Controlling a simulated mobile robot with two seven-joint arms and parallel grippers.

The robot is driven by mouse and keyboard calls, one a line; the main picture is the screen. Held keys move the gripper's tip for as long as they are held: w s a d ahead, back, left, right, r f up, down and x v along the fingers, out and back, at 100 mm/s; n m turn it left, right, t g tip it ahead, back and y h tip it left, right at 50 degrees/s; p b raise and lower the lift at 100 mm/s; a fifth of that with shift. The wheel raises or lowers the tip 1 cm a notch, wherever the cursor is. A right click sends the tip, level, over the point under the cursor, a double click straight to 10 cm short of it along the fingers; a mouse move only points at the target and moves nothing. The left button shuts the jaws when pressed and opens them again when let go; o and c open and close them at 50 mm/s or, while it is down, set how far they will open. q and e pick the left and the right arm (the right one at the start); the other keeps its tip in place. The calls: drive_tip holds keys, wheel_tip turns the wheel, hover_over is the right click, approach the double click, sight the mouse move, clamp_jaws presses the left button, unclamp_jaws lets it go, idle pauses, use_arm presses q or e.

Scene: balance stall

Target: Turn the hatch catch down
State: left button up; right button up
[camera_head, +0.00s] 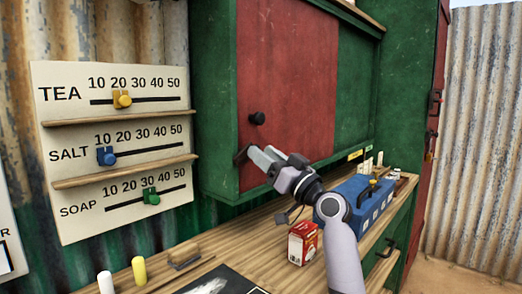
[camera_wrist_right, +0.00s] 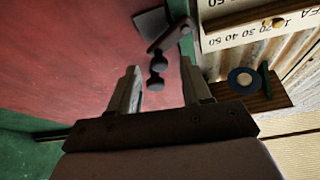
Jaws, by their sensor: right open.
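The hatch is a red panel (camera_head: 285,75) in a green frame, with a round black knob (camera_head: 257,118). The dark metal catch (camera_head: 241,154) is at the hatch's lower left edge and lies slanted, partly hidden by my right gripper (camera_head: 258,155). In the right wrist view the catch (camera_wrist_right: 168,38) shows as a slanted dark bar by the green edge, with rounded dark ends. My right gripper (camera_wrist_right: 159,72) is open there, its fingers to either side of the rounded dark ends. I cannot tell whether they touch. My left gripper is out of view.
A white board (camera_head: 70,140) with TEA, SALT and SOAP sliders is left of the hatch. Below, the wooden counter (camera_head: 250,250) bears a red-and-white box (camera_head: 303,243), a blue box (camera_head: 358,198) and chalk-like sticks (camera_head: 139,270). Free room is left of my right arm.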

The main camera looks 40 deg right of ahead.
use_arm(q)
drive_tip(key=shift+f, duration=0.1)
use_arm(e)
drive_tip(key=shift+x, duration=0.85)
drive_tip(key=shift+c, duration=0.3)
clamp_jaws()
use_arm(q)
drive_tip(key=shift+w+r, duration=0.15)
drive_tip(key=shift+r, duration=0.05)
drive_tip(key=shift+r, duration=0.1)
